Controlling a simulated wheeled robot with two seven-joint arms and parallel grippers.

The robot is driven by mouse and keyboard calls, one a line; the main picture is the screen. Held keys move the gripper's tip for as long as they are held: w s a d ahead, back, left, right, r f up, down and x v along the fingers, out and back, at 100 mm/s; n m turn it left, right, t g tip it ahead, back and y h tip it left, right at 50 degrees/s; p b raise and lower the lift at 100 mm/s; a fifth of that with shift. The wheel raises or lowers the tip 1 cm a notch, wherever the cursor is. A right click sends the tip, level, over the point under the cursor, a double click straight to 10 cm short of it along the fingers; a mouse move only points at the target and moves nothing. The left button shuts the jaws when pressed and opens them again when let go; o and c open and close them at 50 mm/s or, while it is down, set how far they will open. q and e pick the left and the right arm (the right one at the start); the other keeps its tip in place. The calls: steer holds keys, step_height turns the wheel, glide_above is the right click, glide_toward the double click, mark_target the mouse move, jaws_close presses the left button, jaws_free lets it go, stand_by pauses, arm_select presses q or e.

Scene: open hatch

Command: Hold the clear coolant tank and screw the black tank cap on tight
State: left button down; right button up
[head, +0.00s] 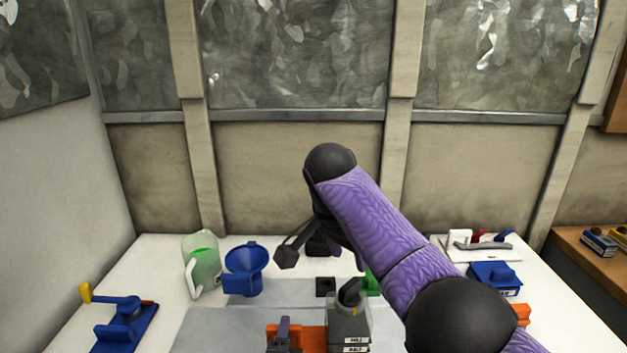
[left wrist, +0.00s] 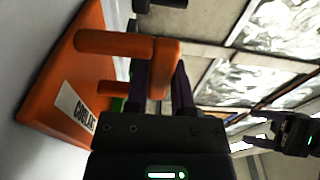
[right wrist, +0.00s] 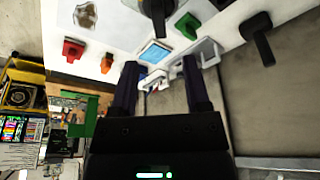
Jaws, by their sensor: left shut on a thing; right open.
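The clear coolant tank (head: 349,326), with level labels on its front, stands at the front middle of the table. A black winged part (head: 350,293), which looks like the tank cap, sits over its top; I cannot tell how it is seated. My left gripper (head: 284,335) is shut on an orange handle (left wrist: 165,70). The handle joins an orange body (left wrist: 62,82) labelled coolant, beside the tank. My right gripper (head: 322,258) is open and empty, up and behind the tank; its spread fingers also show in the right wrist view (right wrist: 160,75).
A jug of green liquid (head: 203,263) and a blue funnel (head: 244,268) stand at the left. A blue tool with a yellow handle (head: 122,325) lies at the far left. A blue box (head: 494,276) and a white tray (head: 478,247) are at the right. My right arm hides part of the table.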

mark_target(349, 284)
steer(key=shift+r, duration=0.3)
steer(key=shift+c, duration=0.5)
steer(key=shift+a+r, duration=0.15)
steer(key=x, duration=0.5)
steer(key=s+a+x, duration=0.1)
steer(key=x, duration=0.2)
steer(key=shift+d+f, duration=0.1)
steer(key=shift+f, duration=0.35)
jaws_close()
